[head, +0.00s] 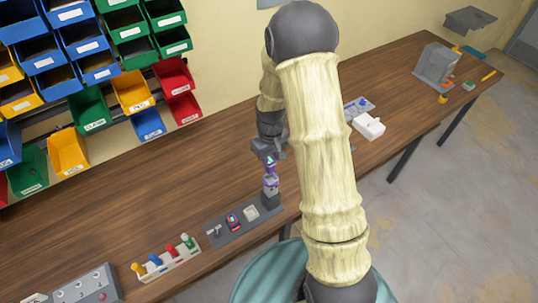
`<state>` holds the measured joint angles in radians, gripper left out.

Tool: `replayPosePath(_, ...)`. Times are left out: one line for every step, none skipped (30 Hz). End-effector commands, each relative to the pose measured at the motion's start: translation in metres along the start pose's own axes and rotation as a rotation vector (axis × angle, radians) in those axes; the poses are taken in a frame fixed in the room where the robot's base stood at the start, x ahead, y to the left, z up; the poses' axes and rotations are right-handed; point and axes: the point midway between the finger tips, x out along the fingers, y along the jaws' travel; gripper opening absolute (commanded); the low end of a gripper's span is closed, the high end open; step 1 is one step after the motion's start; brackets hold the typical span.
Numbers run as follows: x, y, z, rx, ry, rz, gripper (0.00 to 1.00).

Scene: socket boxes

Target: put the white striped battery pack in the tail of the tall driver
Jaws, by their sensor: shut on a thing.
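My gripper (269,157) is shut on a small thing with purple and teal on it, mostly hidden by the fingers. I cannot tell whether this is the white striped battery pack. Right below it, a purple and grey upright piece (270,184) stands on a dark block (270,201) at the right end of a grey tray (229,237). It may be the tall driver; I cannot tell whether the held thing touches it. A small pale piece (250,213) lies in the tray, left of the block.
The tray also holds a red and blue piece (233,221). A white rack of coloured pegs (167,263) and a grey box (82,287) stand left along the table's front edge. A white box (368,125) lies right of my arm. Coloured bins (131,91) hang behind. The table's middle left is clear.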

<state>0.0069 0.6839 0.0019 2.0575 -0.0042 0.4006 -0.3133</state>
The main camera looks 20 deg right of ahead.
Motion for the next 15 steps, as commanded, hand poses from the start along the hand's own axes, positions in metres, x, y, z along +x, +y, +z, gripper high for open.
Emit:
replayPosePath(0.0, 0.001, 0.0, 0.002, 0.0, 0.0, 0.09)
replayPosePath(0.0, 0.001, 0.0, 0.002, 0.0, 0.0, 0.09)
replayPosePath(0.001, 0.001, 0.0, 0.002, 0.0, 0.0, 0.09)
replayPosePath(0.002, 0.0, 0.0, 0.001, 0.0, 0.0, 0.09)
replayPosePath(0.003, 0.0, 0.0, 0.0, 0.0, 0.0, 0.09)
replayPosePath(0.005, -0.001, 0.0, -0.001, 0.0, 0.0, 0.09)
replayPosePath(0.007, -0.001, 0.0, -0.002, 0.0, 0.0, 0.09)
replayPosePath(0.009, -0.001, 0.0, -0.003, 0.0, 0.0, 0.09)
replayPosePath(0.012, -0.002, -0.001, -0.004, -0.001, 0.0, 0.09)
replayPosePath(0.015, -0.002, -0.001, -0.004, -0.001, 0.0, 0.09)
replayPosePath(0.017, -0.002, -0.001, -0.005, -0.001, 0.0, 0.09)
replayPosePath(0.02, -0.003, -0.001, -0.006, -0.001, 0.0, 0.09)
replayPosePath(0.023, -0.003, -0.001, -0.006, -0.001, 0.0, 0.09)
replayPosePath(0.025, -0.003, -0.001, -0.006, -0.001, 0.0, 0.09)
replayPosePath(0.028, -0.003, -0.001, -0.006, 0.0, 0.0, 0.09)
